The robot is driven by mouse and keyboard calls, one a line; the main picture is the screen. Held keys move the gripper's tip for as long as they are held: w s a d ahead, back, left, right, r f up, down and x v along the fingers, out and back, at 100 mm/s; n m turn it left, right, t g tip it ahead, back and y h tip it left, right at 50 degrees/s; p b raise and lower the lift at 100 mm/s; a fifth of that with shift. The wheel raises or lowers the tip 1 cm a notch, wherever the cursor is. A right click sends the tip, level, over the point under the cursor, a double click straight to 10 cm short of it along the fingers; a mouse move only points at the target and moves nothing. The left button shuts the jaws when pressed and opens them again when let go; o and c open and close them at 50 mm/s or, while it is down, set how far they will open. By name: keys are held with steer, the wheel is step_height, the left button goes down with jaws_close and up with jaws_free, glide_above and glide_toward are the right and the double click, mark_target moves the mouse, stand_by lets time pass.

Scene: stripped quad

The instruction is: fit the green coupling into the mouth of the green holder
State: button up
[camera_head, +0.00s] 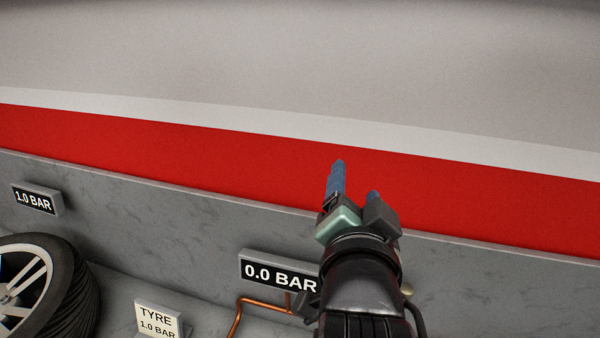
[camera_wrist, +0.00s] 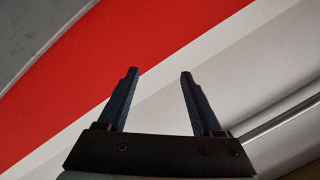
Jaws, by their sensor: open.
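My gripper (camera_head: 355,180) is raised in front of the wall in the head view, its blue fingers pointing up. In the wrist view my gripper (camera_wrist: 158,75) is open, with nothing between its two fingers. Neither the green coupling nor the green holder can be made out in either view.
A tyre (camera_head: 75,290) on a spoked wheel stands at the lower left, beside a "TYRE 1.0 BAR" sign (camera_head: 157,318). A copper pipe (camera_head: 238,318) runs below. A grey rail (camera_wrist: 285,115) crosses the wrist view.

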steer(key=s+a+r+n+t+y, duration=0.1)
steer(key=s+a+r+n+t, duration=0.1)
steer(key=r, duration=0.7)
steer(key=s+a+r+n+t, duration=0.3)
steer(key=s+r+n+t, duration=0.1)
steer(key=r, duration=0.5)
steer(key=s+a+r+n+t+y, duration=0.1)
steer(key=s+r+t, duration=0.4)
steer(key=r, duration=0.5)
steer(key=s+a+n, duration=0.1)
steer(key=n, duration=0.1)
steer(key=shift+a+n+y, duration=0.15)
steer(key=shift+n+y, duration=0.15)
steer(key=shift+c, duration=0.4)
